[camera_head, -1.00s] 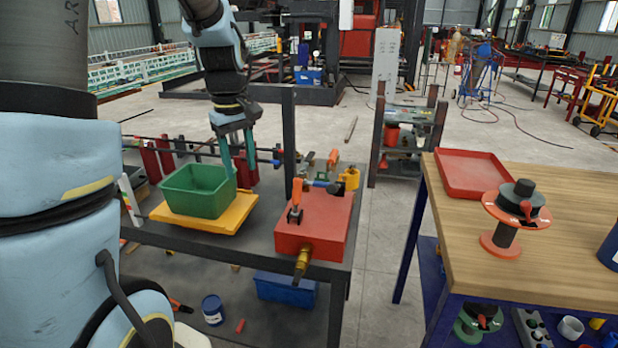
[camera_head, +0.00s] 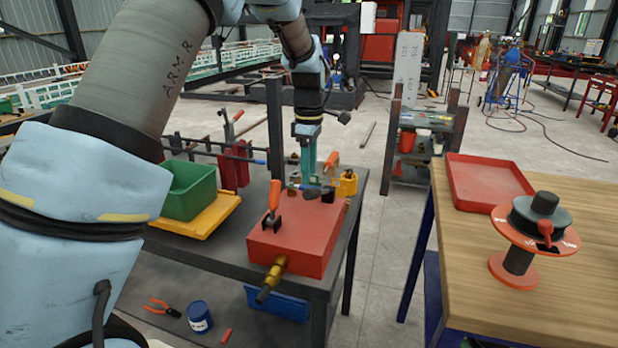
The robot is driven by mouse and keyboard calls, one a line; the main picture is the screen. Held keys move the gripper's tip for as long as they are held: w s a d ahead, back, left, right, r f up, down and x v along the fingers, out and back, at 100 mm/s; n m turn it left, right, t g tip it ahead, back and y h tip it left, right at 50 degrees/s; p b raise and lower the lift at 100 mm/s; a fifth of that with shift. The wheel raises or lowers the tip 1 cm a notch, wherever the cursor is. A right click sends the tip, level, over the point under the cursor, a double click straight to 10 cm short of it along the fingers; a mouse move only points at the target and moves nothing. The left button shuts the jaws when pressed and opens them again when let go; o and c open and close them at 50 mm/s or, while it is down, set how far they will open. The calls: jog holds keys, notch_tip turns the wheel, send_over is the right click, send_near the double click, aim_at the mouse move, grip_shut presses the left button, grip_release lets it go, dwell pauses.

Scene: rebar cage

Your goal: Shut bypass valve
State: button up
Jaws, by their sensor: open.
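A red box (camera_head: 300,240) stands on the dark metal table, with a brass fitting (camera_head: 272,279) on its front. An upright orange-handled lever (camera_head: 274,196) is on its top left. Another orange handle (camera_head: 331,160) shows behind the box, by small dark and brass parts. No label tells which part is the bypass valve. My gripper (camera_head: 308,178) points down with teal fingers at the box's back edge, just left of the rear orange handle. It is open and nothing shows held. A dark rounded part (camera_head: 311,191) hides the fingertips' lower end; contact cannot be told.
A green bin (camera_head: 188,190) sits on a yellow tray (camera_head: 207,222) left of the box. Red clamps (camera_head: 233,168) and a dark post (camera_head: 275,130) stand nearby. A wooden bench (camera_head: 480,275) with a red tray (camera_head: 487,182) and a reel (camera_head: 536,228) is at right.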

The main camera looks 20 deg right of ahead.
aim_at(303, 188)
jog(key=shift+f, duration=1.65)
grip_shut()
